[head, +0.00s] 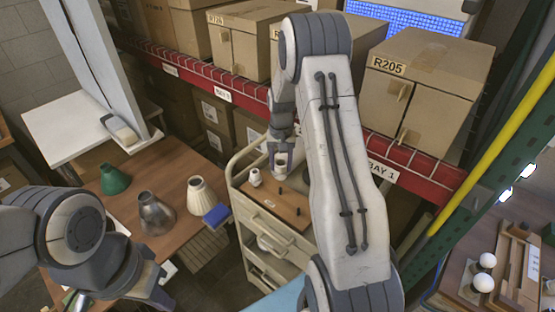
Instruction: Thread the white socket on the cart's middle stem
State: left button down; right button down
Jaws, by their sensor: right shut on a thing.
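The cart (240,192) has a wooden top with short dark stems. A white socket (255,178) sits at the left of the top. The middle stem (278,189) is bare, and another bare dark stem (300,211) stands to its right. My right gripper (281,148) points down over the back of the cart top, shut on a white socket (281,161). This held socket appears above and behind the middle stem, apart from it. My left gripper (155,288) is low at the left, over the floor side of the brown table; its jaw opening is unclear.
The brown table (120,210) holds a green shade (114,179), a metal shade (156,213), a cream shade (201,196) and a blue block (216,215). A red-edged shelf with boxes (420,85) stands behind the cart. White bulbs (484,283) are at lower right.

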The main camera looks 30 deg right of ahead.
aim_at(281, 174)
jog(key=shift+f+b, duration=1.6)
jog(key=shift+f, duration=0.85)
jog(key=shift+f+b, duration=0.8)
jog(key=shift+f, duration=0.35)
dwell(0.6)
jog(key=shift+s, duration=0.1)
jog(key=c, duration=1)
grip_release()
grip_shut()
jog(key=shift+s+a+f, duration=0.1)
jog(key=shift+f, duration=0.1)
